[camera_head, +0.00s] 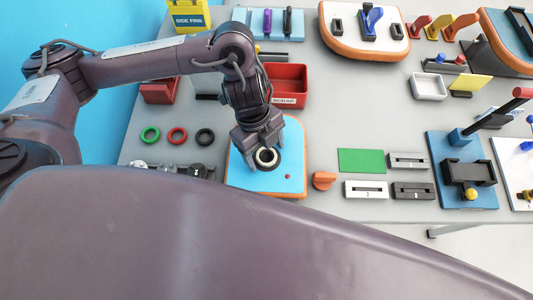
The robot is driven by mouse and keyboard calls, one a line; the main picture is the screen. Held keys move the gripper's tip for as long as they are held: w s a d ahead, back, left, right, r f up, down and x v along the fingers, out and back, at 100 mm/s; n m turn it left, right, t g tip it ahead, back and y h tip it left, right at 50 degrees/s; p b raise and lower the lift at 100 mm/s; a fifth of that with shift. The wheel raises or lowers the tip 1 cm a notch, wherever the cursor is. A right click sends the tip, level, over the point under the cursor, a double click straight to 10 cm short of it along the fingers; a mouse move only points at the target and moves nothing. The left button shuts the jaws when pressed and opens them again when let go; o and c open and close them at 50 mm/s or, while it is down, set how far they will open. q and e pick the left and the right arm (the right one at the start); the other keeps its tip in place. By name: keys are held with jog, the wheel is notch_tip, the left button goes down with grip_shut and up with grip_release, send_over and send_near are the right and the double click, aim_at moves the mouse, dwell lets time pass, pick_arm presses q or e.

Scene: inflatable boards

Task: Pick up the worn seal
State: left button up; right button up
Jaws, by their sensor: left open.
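My left gripper (262,144) reaches down over the blue board with an orange rim (243,178). A dark ring with a pale centre (267,158) is at its fingertips, above or on the board. It looks like the worn seal, but I cannot tell for certain. The gripper is open, with its fingers close around or beside the ring; the exact contact is hidden. A green ring (150,134), a red ring (177,135) and a black ring (206,137) lie on the grey table to the left. My right gripper is out of view.
A red bin labelled SCRAP (289,86) stands behind the gripper. An orange knob (323,180), a green pad (361,160) and several slotted blocks (366,189) lie to the right. A large purple part of mine covers the foreground.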

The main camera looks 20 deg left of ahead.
pick_arm(q)
jog(key=c, duration=1.1)
jog(key=shift+o, duration=0.2)
jog(key=shift+r, duration=0.1)
